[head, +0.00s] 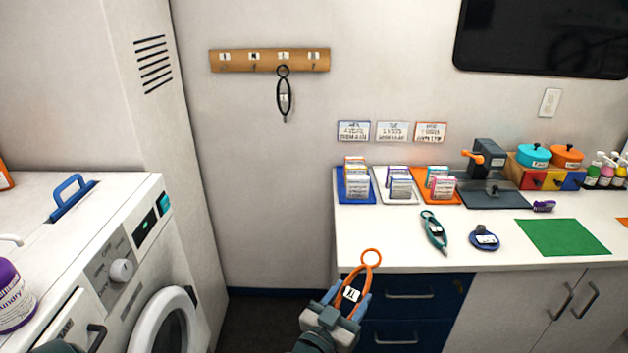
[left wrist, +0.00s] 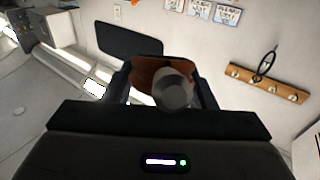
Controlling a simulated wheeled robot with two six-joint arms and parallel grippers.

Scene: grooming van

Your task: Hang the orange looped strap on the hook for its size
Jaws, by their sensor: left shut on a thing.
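The orange looped strap (head: 371,258) is held in my left gripper (head: 340,303); its small loop sticks up above the fingers, in front of the counter. Its white tag (head: 351,294) shows between the fingers, too small to read surely. In the left wrist view the gripper (left wrist: 163,90) is closed around a brownish-orange part. The wooden hook board (head: 240,61) is on the wall, up and left of the gripper, with several small labelled hooks. A black looped strap (head: 284,97) hangs from the third label's hook from the left. The board also shows in the left wrist view (left wrist: 240,74).
A teal looped strap (head: 434,231) and a blue round item (head: 484,238) lie on the white counter (head: 385,255). A white washing machine (head: 120,260) stands at left. The wall below the hook board is clear except for the black strap.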

